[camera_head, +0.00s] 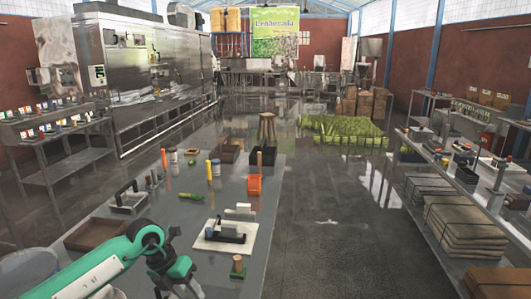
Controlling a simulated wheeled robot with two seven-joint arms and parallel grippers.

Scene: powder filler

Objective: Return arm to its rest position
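My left arm, green with dark joints, comes in at the bottom left over the near end of the grey workbench (280,165). Its dark gripper (178,287) is low in the picture, left of a small green and wooden block (238,268). The fingers run toward the bottom edge and are partly hidden by the wrist, so I cannot tell whether they are open or shut. I see nothing clearly held in it. My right arm and gripper are not in view.
Near the arm are a brown tray (92,235), a caddy with a handle (128,199) and a device on a white board (226,236). Farther back stand upright tools, jars, an orange bin (254,186) and a black bin (262,157). Open floor (320,230) lies right of the bench.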

